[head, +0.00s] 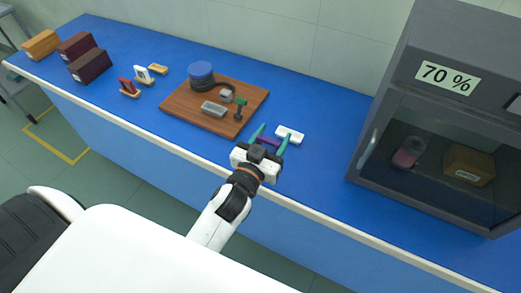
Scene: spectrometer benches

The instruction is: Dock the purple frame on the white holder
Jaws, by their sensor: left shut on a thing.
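My left gripper (270,139) is at the front part of the blue bench, its two teal fingers shut on the purple frame (268,142). Only a small purple strip of the frame shows between the fingers; the wrist hides some of it. A low white block (290,133) with a dark mark on top lies on the bench just beyond the right finger. A white upright piece on a wooden base (142,74) stands farther left. I cannot tell from this view which of these two white things is the holder. My right gripper is not in view.
A brown board (180,108) carries a blue-topped round device (201,74) and small grey and green parts. A red piece on a wooden base (129,88) and several boxes stand left. A grey cabinet (400,188) marked 70 % stands right. Bare blue bench lies between gripper and cabinet.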

